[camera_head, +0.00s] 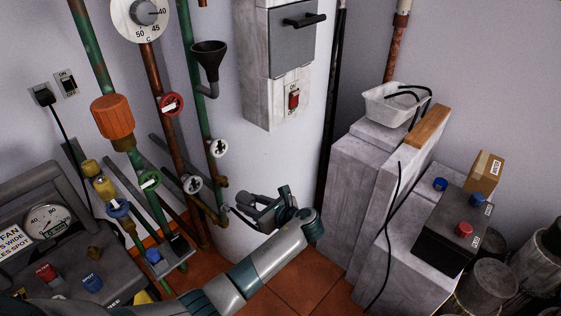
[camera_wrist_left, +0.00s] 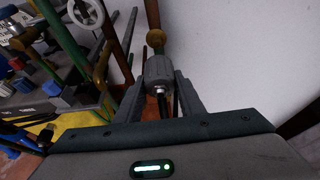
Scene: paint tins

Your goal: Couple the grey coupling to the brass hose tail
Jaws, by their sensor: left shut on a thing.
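My left gripper (camera_head: 256,208) is shut on the grey coupling. It is beside the lower end of the green pipe, in front of the white cylinder. In the left wrist view the grey coupling (camera_wrist_left: 160,68) sits between the two fingers, with a bright metal end facing the wrist. Just beyond it is a brass piece (camera_wrist_left: 156,38), which looks like the hose tail, in line with the coupling. I cannot tell whether the two touch. In the head view the brass fitting (camera_head: 224,209) shows left of the gripper, and the fingers largely hide the coupling. My right gripper is not in view.
Grey blocks (camera_head: 360,190) stand to the right. Some red floor (camera_head: 300,275) is clear.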

